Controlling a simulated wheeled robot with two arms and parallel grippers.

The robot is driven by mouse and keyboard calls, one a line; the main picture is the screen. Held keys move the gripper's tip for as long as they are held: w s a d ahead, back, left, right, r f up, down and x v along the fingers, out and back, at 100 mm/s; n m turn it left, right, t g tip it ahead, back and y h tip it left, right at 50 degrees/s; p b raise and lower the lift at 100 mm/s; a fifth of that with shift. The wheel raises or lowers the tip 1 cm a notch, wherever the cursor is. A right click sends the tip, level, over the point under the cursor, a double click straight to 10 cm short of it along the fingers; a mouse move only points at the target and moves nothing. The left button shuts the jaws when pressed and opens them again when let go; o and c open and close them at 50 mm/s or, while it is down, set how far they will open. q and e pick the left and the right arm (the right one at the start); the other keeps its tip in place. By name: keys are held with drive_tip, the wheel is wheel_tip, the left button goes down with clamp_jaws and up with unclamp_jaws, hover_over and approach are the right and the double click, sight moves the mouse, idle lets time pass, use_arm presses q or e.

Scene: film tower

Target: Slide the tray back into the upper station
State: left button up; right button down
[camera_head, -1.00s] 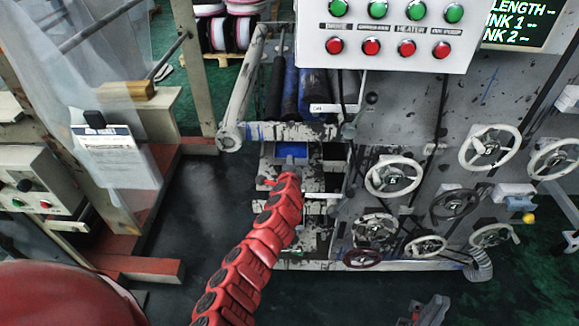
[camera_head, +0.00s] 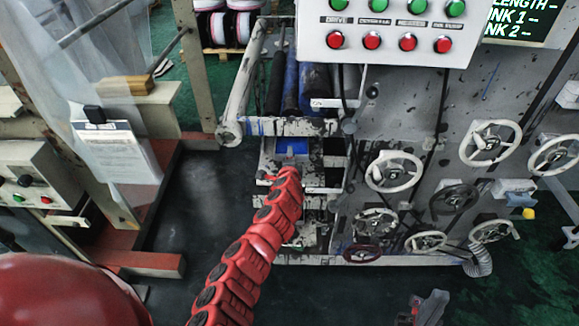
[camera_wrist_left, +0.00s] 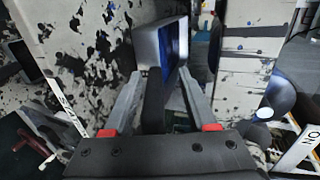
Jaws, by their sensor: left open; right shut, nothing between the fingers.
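The tray (camera_head: 292,146) shows as a blue surface with a pale rim in the upper station of the machine, under the rollers. In the left wrist view it is a grey-walled shape with a blue inside (camera_wrist_left: 172,38), and a dark upright part of it stands between my fingers. My left gripper (camera_head: 290,160) is at the tray's near side; its wrist view shows the two fingers (camera_wrist_left: 160,95) apart, one on each side of that part. I cannot tell whether they touch it. My right gripper (camera_head: 430,304) is shut and empty, low over the floor and far from the tray.
A control panel (camera_head: 385,28) with green and red buttons overhangs the machine. Several handwheels (camera_head: 394,171) stick out to the right of the station. A metal frame with a clear sheet (camera_head: 100,60) and a control box (camera_head: 35,178) stand at left. Dark floor (camera_head: 195,225) lies open between.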

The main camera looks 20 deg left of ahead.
use_arm(q)
drive_tip(key=shift+s+d+r, duration=0.1)
drive_tip(key=shift+s+r, duration=0.15)
drive_tip(key=shift+s, duration=0.15)
drive_tip(key=b+v, duration=0.3)
drive_tip(key=v, duration=1.3)
drive_tip(key=shift+s, duration=0.2)
drive_tip(key=shift+d+f, duration=0.15)
